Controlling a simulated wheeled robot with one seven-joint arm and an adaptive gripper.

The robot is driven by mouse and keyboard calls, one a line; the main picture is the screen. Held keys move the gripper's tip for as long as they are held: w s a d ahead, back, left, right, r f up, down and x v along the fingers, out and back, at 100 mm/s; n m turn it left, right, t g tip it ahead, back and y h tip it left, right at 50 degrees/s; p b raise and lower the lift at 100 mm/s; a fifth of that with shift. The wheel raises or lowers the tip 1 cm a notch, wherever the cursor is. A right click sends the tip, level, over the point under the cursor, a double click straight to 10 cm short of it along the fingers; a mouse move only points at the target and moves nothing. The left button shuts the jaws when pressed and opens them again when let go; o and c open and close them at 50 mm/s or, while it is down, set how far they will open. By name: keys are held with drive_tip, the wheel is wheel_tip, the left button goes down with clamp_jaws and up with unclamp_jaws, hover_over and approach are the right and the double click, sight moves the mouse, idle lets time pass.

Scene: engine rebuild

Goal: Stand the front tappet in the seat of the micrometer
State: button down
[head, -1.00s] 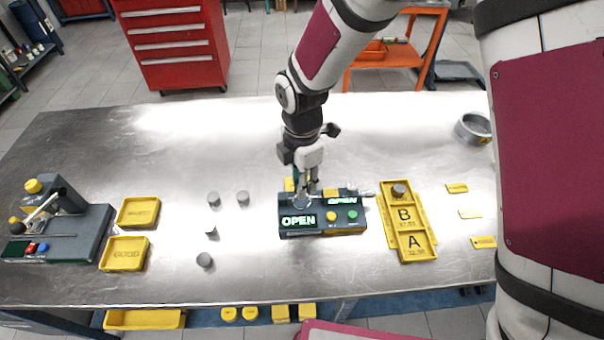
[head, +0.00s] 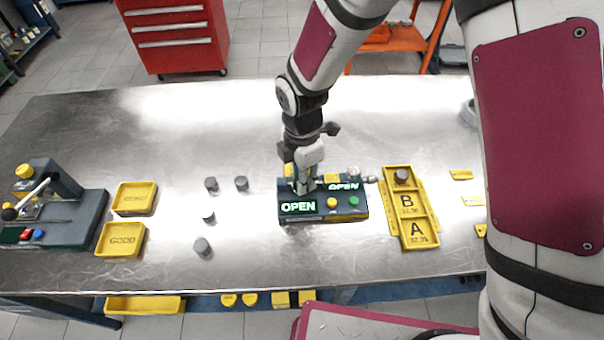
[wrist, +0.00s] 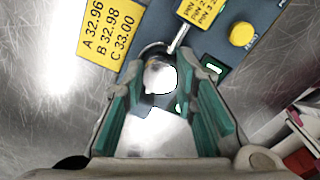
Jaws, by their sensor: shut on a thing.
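The micrometer (head: 272,212) is a dark box on the steel table, with lit OPEN displays and yellow and green buttons. My gripper (head: 305,190) is pointed down at its left half, with the fingertips low at the seat. In the wrist view, the green-padded fingers (wrist: 162,85) are shut on a shiny round-topped tappet (wrist: 160,77). The tappet is at the seat, beside the micrometer's thin rod. I cannot tell whether it rests on the seat floor. In the head view my fingers hide the tappet and the seat.
Several grey tappets, one of them here (head: 202,247), stand left of the micrometer. Another tappet (head: 402,175) is in the top of the yellow A/B tray (head: 420,243) at right. Yellow trays, including GOOD (head: 122,240), and a lever device (head: 75,215) are farther left.

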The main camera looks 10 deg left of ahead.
drive_tip(key=c, duration=1.2)
unclamp_jaws()
wheel_tip(320, 180, up, 12)
